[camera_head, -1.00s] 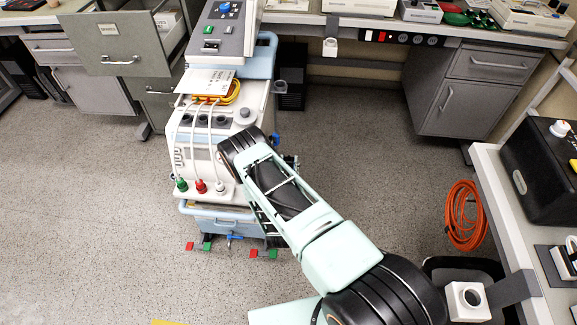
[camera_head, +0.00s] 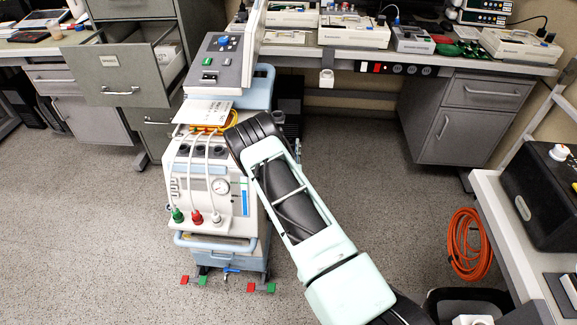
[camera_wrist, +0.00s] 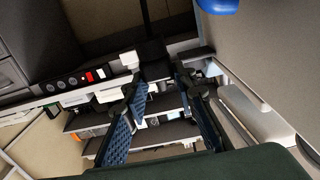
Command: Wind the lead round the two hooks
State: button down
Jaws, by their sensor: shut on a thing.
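The pump cart (camera_head: 215,225) stands at centre left in the head view. Several pale leads (camera_head: 206,165) run down its front to green, red and white plugs (camera_head: 197,216). A yellow-orange coiled lead (camera_head: 222,128) shows below a white card on the cart. My gripper is hidden by my arm in the head view. In the wrist view my gripper (camera_wrist: 160,88) has its two blue-padded fingers beside the cart's pale side. A dark thing between the fingertips is hard to make out; I take it for part of the lead. I cannot pick out the two hooks.
An open cabinet drawer (camera_head: 120,80) is left of the cart. A bench with instruments (camera_head: 350,30) runs along the back. An orange cable coil (camera_head: 468,245) hangs at the right bench (camera_head: 490,190). The floor (camera_head: 350,165) between cart and right bench is clear.

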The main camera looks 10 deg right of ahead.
jog(key=shift+w+d+f+b, duration=0.25)
jog(key=shift+w+f+b, duration=0.5)
jog(key=shift+f+b, duration=0.25)
jog(key=shift+w+d+f+b, duration=0.25)
jog(key=shift+w+f+b, duration=0.25)
jog(key=shift+w+b, duration=0.45)
notch_tip(320, 180, up, 18)
jog(key=w+r+p, duration=0.1)
jog(key=w+p, duration=0.1)
jog(key=p, duration=0.5)
jog(key=w+a+b, duration=0.3)
jog(key=w+b, duration=0.3)
jog(key=w, duration=0.1)
jog(key=shift+f, duration=0.25)
